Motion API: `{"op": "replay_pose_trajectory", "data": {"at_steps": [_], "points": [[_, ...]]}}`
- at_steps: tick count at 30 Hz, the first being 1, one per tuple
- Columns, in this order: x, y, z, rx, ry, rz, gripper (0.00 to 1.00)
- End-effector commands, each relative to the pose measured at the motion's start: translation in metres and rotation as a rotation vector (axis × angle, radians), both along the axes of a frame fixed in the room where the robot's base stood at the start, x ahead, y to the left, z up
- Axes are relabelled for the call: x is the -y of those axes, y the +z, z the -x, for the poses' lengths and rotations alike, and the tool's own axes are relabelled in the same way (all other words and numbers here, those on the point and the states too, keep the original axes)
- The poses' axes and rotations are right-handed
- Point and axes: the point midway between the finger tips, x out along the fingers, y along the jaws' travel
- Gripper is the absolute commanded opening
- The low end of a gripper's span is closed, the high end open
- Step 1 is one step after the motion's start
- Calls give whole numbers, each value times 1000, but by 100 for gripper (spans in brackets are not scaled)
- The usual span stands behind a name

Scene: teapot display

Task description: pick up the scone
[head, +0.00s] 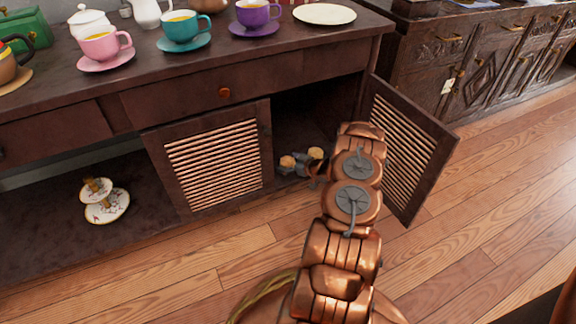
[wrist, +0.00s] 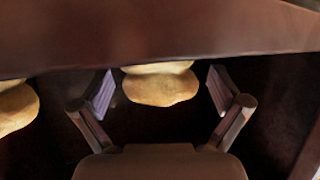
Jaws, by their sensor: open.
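In the wrist view a golden-brown scone (wrist: 160,88) sits between the fingertips of my gripper (wrist: 160,84), with a gap on either side. The gripper is open and its fingers do not appear to touch the scone. A second scone (wrist: 14,108) lies to the left, outside the fingers and cut by the picture edge. In the head view two scones, a left one (head: 287,162) and a right one (head: 316,153), show small inside the open cupboard. My arm reaches in there and partly hides the gripper.
In the wrist view a dark wooden edge (wrist: 60,35) crosses above the scones. Cups stand on the cabinet top (head: 215,62). A tiered plate stand (head: 107,206) is lower left.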

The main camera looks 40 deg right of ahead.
Motion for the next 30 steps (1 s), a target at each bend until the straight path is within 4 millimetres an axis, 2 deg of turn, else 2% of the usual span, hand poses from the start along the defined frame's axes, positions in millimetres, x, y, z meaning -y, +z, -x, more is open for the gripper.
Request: {"op": "replay_pose_trajectory", "data": {"at_steps": [2,19,30], "points": [[0,0,0,0,0,0,93],[0,0,0,-1,1,1,33],[0,7,0,0,0,1,33]]}}
